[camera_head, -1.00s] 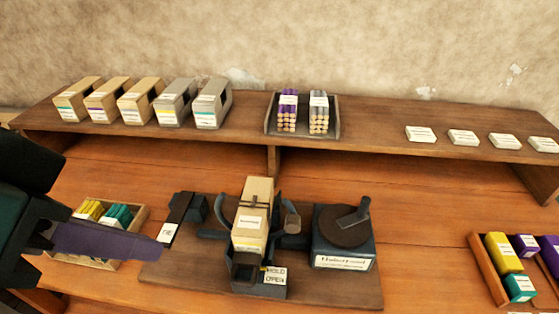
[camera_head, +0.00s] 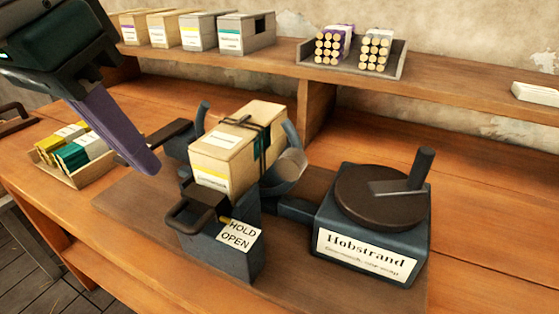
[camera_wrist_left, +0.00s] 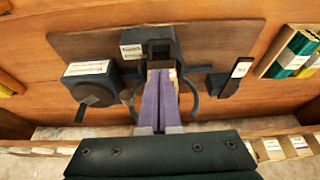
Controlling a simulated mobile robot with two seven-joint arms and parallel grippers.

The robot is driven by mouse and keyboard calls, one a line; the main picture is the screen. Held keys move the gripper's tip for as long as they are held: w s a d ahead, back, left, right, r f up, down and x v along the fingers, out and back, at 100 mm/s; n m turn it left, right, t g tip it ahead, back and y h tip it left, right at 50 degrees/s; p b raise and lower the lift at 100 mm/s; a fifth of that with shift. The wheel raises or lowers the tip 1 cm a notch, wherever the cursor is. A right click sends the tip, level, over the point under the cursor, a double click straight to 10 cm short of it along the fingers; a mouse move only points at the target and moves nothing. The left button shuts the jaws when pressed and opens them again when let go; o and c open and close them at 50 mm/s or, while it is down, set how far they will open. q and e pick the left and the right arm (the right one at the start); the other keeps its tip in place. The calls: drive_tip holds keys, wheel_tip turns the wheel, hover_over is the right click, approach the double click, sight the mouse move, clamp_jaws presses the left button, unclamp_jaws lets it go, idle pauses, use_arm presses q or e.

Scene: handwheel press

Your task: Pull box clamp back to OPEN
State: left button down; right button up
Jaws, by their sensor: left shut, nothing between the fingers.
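The box clamp (camera_head: 222,240) is a dark block with a "HOLD OPEN" label (camera_head: 240,235) and a dark loop handle (camera_head: 190,212) at its front. A tan carton (camera_head: 235,150) with a dark strap sits in the press behind it, between curved dark arms. My left gripper (camera_head: 152,168), with purple fingers, is shut and empty, left of the carton in the head view. In the left wrist view its fingers (camera_wrist_left: 161,80) point toward the clamp (camera_wrist_left: 160,44) and cover most of the carton. Contact cannot be told there. My right gripper is not in view.
The handwheel unit (camera_head: 375,230), labelled "Hobstrand", stands right of the carton. A wooden tray (camera_head: 65,177) of yellow and teal packs lies at the left. A raised shelf (camera_head: 280,62) with cartons and a rod tray (camera_head: 393,68) runs behind. The front bench is clear.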

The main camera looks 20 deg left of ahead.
use_arm(q)
drive_tip(key=shift+a, duration=0.1)
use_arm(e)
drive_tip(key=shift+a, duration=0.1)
use_arm(q)
drive_tip(key=b, duration=0.3)
approach(196, 212)
drive_tip(key=x, duration=0.5)
drive_tip(key=shift+s+d+f, duration=0.3)
drive_tip(key=shift+s+f, duration=0.05)
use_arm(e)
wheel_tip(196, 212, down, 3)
